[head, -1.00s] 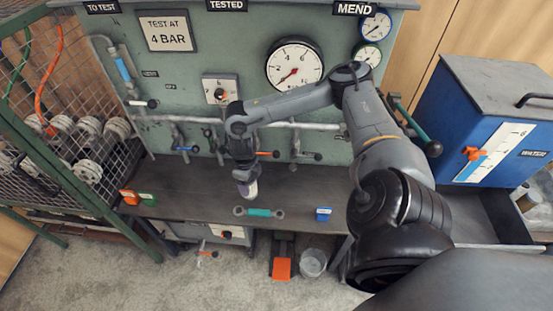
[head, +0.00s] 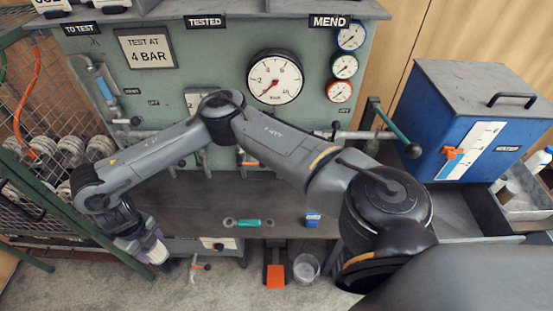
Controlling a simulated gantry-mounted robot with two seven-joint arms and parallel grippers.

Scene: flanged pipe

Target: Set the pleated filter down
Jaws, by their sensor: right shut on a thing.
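My right gripper (head: 141,241) is at the lower left of the head view. It is shut on the pleated filter (head: 157,253), a pale piece with a purplish band that sticks out below the fingers. The filter is tilted and appears clear of any surface, in front of the left end of the bench (head: 185,205) and the green cage post. Most of the filter is hidden by the gripper. My left gripper is out of view.
The wire cage (head: 45,150) with several pale ribbed parts stands at the left. A blue water tank (head: 470,120) is at the right. A bucket (head: 306,267) stands on the floor.

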